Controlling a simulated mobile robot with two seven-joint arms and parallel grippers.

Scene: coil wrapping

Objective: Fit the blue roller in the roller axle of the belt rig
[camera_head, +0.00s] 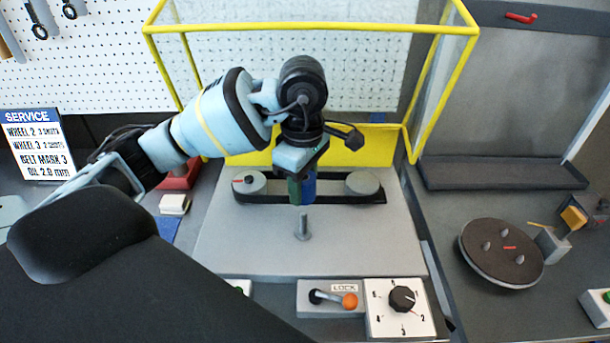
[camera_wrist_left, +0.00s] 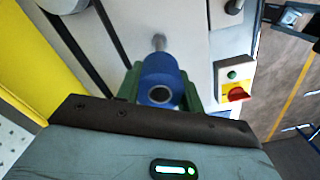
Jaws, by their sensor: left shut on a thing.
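The blue roller (camera_head: 308,189) is a short upright cylinder held by my left gripper (camera_head: 301,190) above the belt rig. In the left wrist view, the roller (camera_wrist_left: 160,84) has a dark hole in its end and sits between the green fingers of my left gripper (camera_wrist_left: 160,88). The roller axle (camera_head: 303,224) is a grey upright pin on the rig plate, a little nearer than the roller. In the left wrist view the axle (camera_wrist_left: 159,42) shows just beyond the roller, apart from it. My right gripper is not in view.
The belt rig (camera_head: 225,248) has a black belt (camera_head: 320,199) around two grey wheels behind the axle. A yellow guard frame (camera_head: 310,29) stands raised behind. A lock lever (camera_head: 348,300) and a dial (camera_head: 403,298) sit at the front. A round turntable (camera_head: 485,262) stands at right.

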